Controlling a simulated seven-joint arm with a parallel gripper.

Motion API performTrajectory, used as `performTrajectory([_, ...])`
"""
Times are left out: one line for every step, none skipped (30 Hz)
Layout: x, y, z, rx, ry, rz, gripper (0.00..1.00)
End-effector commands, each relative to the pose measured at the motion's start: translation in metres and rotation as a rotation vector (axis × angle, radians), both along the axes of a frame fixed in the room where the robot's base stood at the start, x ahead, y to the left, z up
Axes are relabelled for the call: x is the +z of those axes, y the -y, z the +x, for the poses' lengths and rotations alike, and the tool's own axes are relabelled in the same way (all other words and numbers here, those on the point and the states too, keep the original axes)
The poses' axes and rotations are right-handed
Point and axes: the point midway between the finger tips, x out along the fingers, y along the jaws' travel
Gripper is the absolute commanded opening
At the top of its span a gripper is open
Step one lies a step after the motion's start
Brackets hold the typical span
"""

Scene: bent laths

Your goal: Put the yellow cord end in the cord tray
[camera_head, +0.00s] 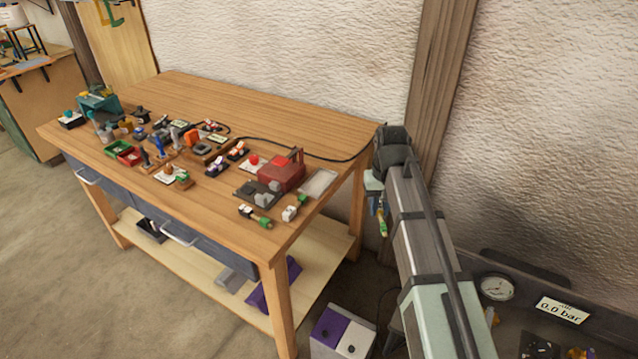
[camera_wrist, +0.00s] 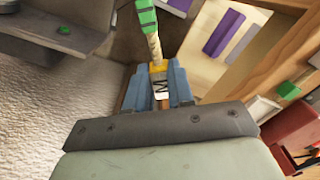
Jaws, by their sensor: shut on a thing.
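My gripper (camera_head: 376,188) hangs past the right end of the workbench, beside the wall. In the wrist view its blue fingers (camera_wrist: 160,88) are shut on a yellow cord end (camera_wrist: 158,67). A pale twisted cord piece with a green part (camera_wrist: 147,18) extends from the yellow piece, away from the fingers. In the head view the held yellow and green piece (camera_head: 382,222) hangs below the gripper, clear of the table. A shallow pale tray (camera_head: 318,182) lies near the bench's right edge; I cannot tell for certain whether it is the cord tray.
The wooden workbench (camera_head: 215,95) carries a red box (camera_head: 284,174), red and green bins and many small parts. A black cable (camera_head: 300,152) runs across its back toward my arm. A purple and white box (camera_head: 342,332) stands on the floor. A gauge panel (camera_head: 497,288) is at lower right.

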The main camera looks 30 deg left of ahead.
Motion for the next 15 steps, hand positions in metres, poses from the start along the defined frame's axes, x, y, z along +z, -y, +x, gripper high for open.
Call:
performTrajectory([-0.003,0.02,0.003,-0.029,0.0,0.0,0.0])
performTrajectory([-0.005,0.03,0.006,-0.044,-0.001,-0.001,0.0])
performTrajectory([-0.006,0.043,0.009,-0.063,-0.001,-0.001,0.0])
performTrajectory([-0.007,0.053,0.011,-0.077,-0.001,-0.001,0.0])
performTrajectory([-0.009,0.062,0.013,-0.091,-0.001,-0.001,0.0])
performTrajectory([-0.01,0.075,0.016,-0.111,-0.001,-0.001,0.0])
performTrajectory([-0.011,0.084,0.018,-0.125,-0.001,-0.001,0.0])
performTrajectory([-0.012,0.093,0.02,-0.14,-0.001,-0.001,0.0])
performTrajectory([-0.014,0.106,0.023,-0.159,-0.001,-0.001,0.0])
performTrajectory([-0.015,0.115,0.025,-0.173,-0.001,-0.001,0.0])
performTrajectory([-0.016,0.124,0.026,-0.187,-0.001,-0.001,0.0])
performTrajectory([-0.017,0.137,0.029,-0.206,0.0,0.0,0.0])
performTrajectory([-0.018,0.146,0.03,-0.22,0.0,0.0,0.0])
performTrajectory([-0.019,0.155,0.032,-0.235,0.0,0.0,0.0])
performTrajectory([-0.02,0.167,0.034,-0.254,0.0,0.0,0.0])
